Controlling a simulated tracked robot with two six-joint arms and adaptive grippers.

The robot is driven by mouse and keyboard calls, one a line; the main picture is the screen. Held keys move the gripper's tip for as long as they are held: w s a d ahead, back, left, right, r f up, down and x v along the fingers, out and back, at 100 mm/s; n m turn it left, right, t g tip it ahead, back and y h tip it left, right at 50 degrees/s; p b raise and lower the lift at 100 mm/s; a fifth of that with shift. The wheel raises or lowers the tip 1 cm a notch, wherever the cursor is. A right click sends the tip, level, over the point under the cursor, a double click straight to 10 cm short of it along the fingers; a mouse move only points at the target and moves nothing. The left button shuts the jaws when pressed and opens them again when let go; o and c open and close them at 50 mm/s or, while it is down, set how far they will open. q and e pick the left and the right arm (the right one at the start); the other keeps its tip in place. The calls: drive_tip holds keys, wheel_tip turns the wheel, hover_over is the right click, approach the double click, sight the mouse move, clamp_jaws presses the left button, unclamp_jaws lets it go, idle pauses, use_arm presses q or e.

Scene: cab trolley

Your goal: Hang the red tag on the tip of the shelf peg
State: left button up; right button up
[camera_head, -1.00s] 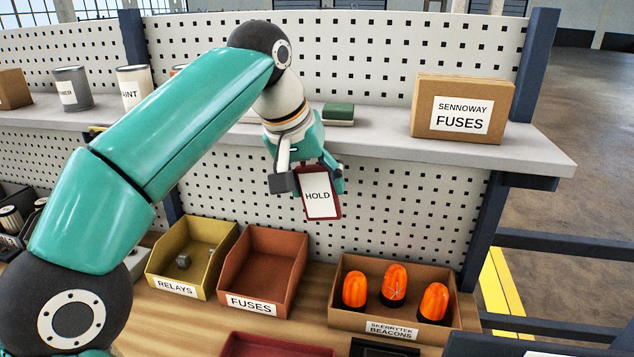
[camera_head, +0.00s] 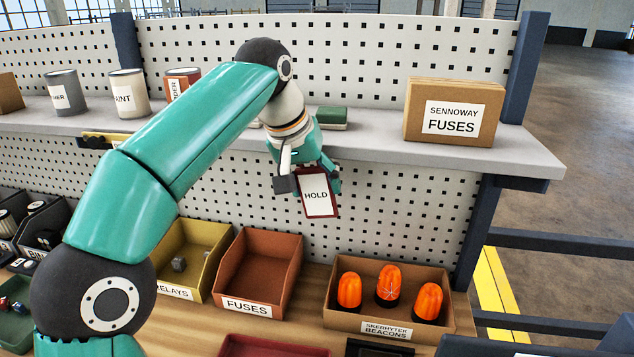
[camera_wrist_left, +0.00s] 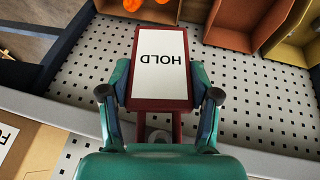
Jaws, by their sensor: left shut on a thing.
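The red tag (camera_head: 332,207) has a white panel reading HOLD. It hangs tilted in front of the pegboard, below the shelf's front edge. My left gripper (camera_head: 311,182) is shut on its upper part. In the left wrist view the tag (camera_wrist_left: 160,104) lies between the fingers of the gripper (camera_wrist_left: 160,88), with its lettering upside down. A small grey rounded shape (camera_wrist_left: 158,136) shows by the tag's narrow red end; I cannot tell whether it is the peg. In the head view I cannot make out the peg. My right gripper is in neither view.
The grey shelf (camera_head: 385,156) carries a SENNOWAY FUSES carton (camera_head: 453,92), several cans and a green block (camera_head: 333,117). Below stand a yellow relays bin (camera_head: 215,240), an orange fuses bin (camera_head: 292,248) and a carton of beacons (camera_head: 447,290).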

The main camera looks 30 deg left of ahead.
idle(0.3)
use_arm(q)
drive_tip(key=o, duration=1.2)
drive_tip(key=v, duration=0.6)
drive_tip(key=shift+s+r, duration=0.1)
drive_tip(key=shift+r, duration=0.15)
drive_tip(key=shift+s+a+r, duration=0.1)
drive_tip(key=shift+s+r, duration=0.2)
drive_tip(key=shift+r, duration=0.05)
drive_tip(key=shift+f, duration=0.1)
